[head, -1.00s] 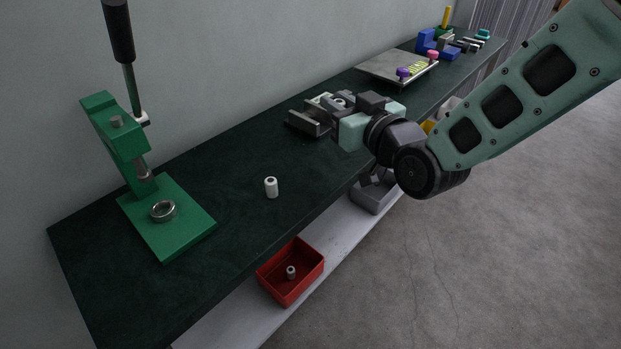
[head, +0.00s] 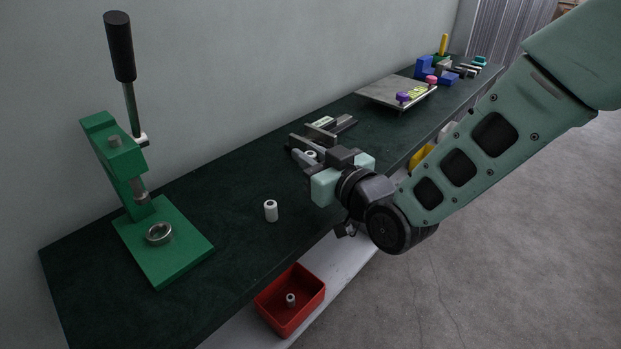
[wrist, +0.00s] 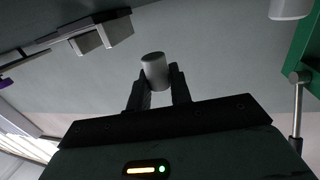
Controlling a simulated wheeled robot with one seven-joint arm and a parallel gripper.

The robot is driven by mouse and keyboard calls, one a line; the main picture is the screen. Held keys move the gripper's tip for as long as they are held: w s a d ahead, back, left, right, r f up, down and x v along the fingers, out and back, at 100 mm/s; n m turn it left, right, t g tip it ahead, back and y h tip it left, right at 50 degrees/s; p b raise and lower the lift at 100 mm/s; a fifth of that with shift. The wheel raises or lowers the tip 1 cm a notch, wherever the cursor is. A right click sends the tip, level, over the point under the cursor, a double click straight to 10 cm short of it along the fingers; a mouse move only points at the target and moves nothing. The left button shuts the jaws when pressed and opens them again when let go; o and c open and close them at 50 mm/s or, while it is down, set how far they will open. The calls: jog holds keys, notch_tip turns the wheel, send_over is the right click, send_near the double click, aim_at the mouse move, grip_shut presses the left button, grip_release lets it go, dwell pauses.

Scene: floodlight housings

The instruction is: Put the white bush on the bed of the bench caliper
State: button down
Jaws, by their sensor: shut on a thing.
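The white bush (head: 270,211) stands upright on the dark bench, between the green press and my gripper. A white shape at the top right of the wrist view (wrist: 290,8) looks like it. My gripper (head: 308,156) is shut on a grey bush (wrist: 155,70), which sits between the fingertips; in the head view this bush (head: 311,154) shows only in part. The bench caliper (head: 322,130) lies just behind my gripper, its jaws also at the upper left of the wrist view (wrist: 100,35). Its bed is partly hidden; the part I see looks empty.
A green press (head: 165,250) with a metal ring stands at the near left. A red bin (head: 305,315) with a small bush is on the lower shelf. A grey plate (head: 390,89) with coloured knobs and blue fixtures (head: 425,68) are farther back. Bench between press and caliper is mostly clear.

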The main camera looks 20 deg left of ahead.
jog(key=shift+f+b, duration=0.3)
jog(key=shift+f, duration=2.05)
jog(key=shift+f, duration=0.2)
jog(key=c, duration=1.3)
grip_release()
jog(key=shift+r, duration=0.1)
